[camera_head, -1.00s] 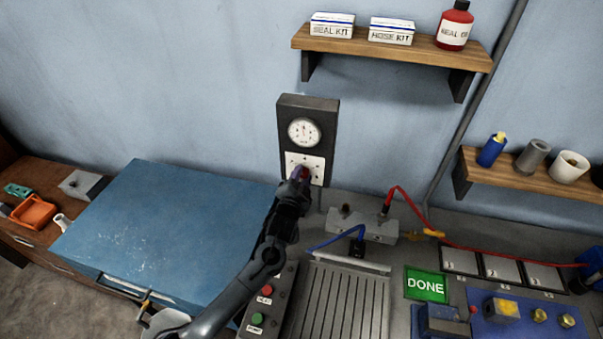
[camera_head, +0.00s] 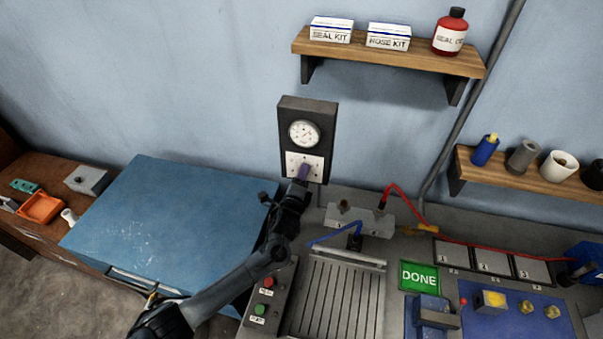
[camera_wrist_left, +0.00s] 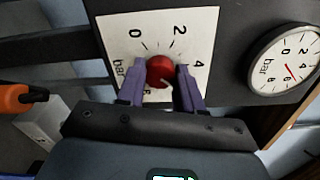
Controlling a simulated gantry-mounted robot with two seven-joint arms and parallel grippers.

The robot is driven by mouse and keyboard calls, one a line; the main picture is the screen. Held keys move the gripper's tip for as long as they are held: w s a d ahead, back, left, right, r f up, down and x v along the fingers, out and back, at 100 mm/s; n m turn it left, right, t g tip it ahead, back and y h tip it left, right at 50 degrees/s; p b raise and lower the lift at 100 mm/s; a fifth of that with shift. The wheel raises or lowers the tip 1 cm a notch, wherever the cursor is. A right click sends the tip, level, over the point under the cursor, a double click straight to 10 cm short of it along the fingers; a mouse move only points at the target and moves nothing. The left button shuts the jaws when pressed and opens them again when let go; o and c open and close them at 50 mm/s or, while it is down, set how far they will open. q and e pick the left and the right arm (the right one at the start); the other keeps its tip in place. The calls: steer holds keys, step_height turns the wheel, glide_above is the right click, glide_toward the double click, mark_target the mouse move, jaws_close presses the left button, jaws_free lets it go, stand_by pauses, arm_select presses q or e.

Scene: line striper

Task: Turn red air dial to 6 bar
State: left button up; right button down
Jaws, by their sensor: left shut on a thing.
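The red air dial (camera_wrist_left: 160,70) sits on a white plate (camera_wrist_left: 190,20) with a bar scale in the left wrist view. My left gripper (camera_wrist_left: 160,84) has its two purple fingers on either side of the dial, shut on it. The dial's pale mark points to the lower right, between the 4 and the partly hidden 6. The pressure gauge (camera_wrist_left: 283,62) shows beside it, its red needle slanting to the lower right; I cannot read it exactly. In the head view, my left gripper (camera_head: 303,172) hides the dial, below the gauge (camera_head: 304,133). My right gripper is not in view.
A grey manifold block (camera_head: 375,220) with red and blue hoses stands right of the gauge box. Below are a button box (camera_head: 272,290) and a green DONE plate (camera_head: 419,277). A blue lid (camera_head: 165,225) lies left of my arm. A shelf (camera_head: 400,52) is above.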

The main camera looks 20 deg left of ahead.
arm_select(q)
steer(key=shift+m+p, duration=0.5)
steer(key=shift+m, duration=1.1)
steer(key=shift+f, duration=0.1)
steer(key=o, duration=1)
steer(key=shift+o, duration=0.2)
steer(key=s+d, duration=0.1)
steer(key=s, duration=0.9)
steer(key=shift+s+d+r+b, duration=0.15)
steer(key=shift+s+r+b, duration=0.05)
steer(key=shift+s+b, duration=0.15)
